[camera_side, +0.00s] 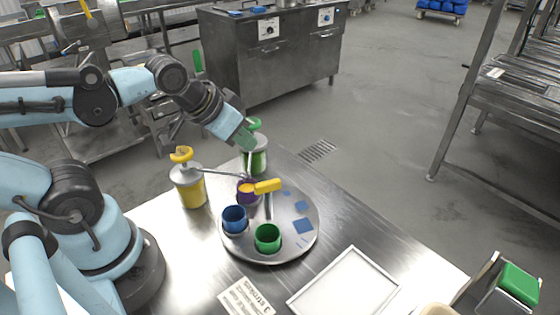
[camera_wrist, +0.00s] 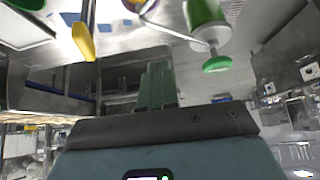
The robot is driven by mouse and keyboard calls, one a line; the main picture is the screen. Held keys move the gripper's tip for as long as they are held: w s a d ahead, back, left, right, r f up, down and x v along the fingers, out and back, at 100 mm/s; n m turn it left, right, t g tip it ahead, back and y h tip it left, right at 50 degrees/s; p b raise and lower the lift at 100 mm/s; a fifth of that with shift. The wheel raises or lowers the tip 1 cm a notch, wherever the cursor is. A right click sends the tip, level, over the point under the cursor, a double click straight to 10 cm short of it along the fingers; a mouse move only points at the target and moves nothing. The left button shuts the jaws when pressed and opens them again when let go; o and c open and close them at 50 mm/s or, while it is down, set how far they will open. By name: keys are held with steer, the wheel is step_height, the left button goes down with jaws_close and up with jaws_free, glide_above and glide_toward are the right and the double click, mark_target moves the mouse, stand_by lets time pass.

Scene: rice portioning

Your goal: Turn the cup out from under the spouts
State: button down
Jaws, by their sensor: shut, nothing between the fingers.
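A round metal turntable (camera_side: 284,251) stands on the steel table. It carries a purple cup (camera_side: 246,197) at its back, a blue cup (camera_side: 234,219) at its left and a green cup (camera_side: 267,238) at its front. The purple cup is at the spouts and shows orange-yellow at its top; part of it is hidden. A yellow handle (camera_side: 268,185) rises on a post from the turntable and shows in the wrist view (camera_wrist: 83,41). My gripper (camera_side: 247,143) is shut and empty, above and beside the green dispenser (camera_side: 256,160), apart from the yellow handle.
A yellow dispenser (camera_side: 190,187) with a metal spout (camera_side: 215,174) stands left of the turntable. The green dispenser's knob (camera_wrist: 217,64) is close to my fingers in the wrist view. A white tray (camera_side: 345,290) and a printed card (camera_side: 245,298) lie in front.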

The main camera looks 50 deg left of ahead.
steer(key=c, duration=1.8)
jaws_free()
steer(key=shift+o, duration=1.2)
steer(key=shift+d+r, duration=0.1)
steer(key=o, duration=0.4)
steer(key=shift+w+d+r+m+g, duration=0.2)
steer(key=shift+d+r+m+g, duration=0.3)
steer(key=shift+d+r+g, duration=0.55)
steer(key=m+g, duration=0.3)
steer(key=g, duration=0.2)
glide_toward(267, 182)
steer(key=shift+f, duration=4.25)
steer(key=shift+c, duration=0.3)
jaws_close()
